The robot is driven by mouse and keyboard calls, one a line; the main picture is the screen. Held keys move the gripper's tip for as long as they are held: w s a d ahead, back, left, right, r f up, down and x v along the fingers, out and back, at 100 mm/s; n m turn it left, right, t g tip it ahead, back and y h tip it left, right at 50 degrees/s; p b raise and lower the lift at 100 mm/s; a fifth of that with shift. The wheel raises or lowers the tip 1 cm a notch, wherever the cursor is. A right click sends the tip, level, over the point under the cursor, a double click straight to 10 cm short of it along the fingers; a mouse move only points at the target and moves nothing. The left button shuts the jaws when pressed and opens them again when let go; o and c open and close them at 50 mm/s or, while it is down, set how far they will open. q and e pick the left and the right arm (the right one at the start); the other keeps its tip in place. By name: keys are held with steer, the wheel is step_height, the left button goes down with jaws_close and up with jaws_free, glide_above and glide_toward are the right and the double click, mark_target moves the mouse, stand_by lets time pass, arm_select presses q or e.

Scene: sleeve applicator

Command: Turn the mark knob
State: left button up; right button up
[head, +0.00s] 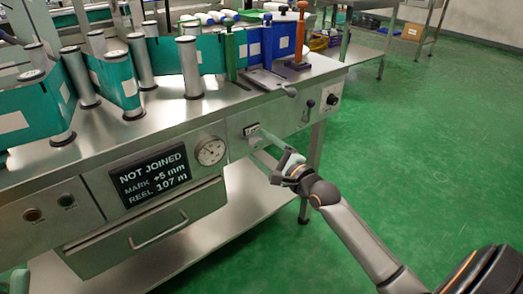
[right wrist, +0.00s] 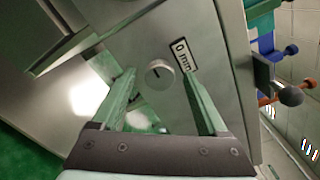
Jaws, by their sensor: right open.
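The mark knob (right wrist: 159,72) is a small round grey knob with a dark pointer line, on the steel front panel. A label (right wrist: 183,54) reading "0 mm" is beside it; in the head view this label (head: 251,129) is small. My right gripper (head: 257,138) is open at the panel, its fingers hiding the knob in the head view. In the right wrist view the knob shows between the green fingers (right wrist: 158,84), a little ahead of the tips; I see no contact. The display (head: 150,178) reads "NOT JOINED", "MARK +5 mm", "REEL 107 m". A pale green piece at the lower left looks like my left gripper (head: 19,281).
A dial gauge (head: 210,151) sits left of the knob. A ball-ended lever (head: 308,109) and a black knob (head: 332,99) are to its right. A drawer (head: 150,238) lies below. Teal web runs around rollers on top. Green floor is clear at right.

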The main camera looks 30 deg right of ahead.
steer(key=shift+w, duration=0.15)
jaws_close()
stand_by(0.6)
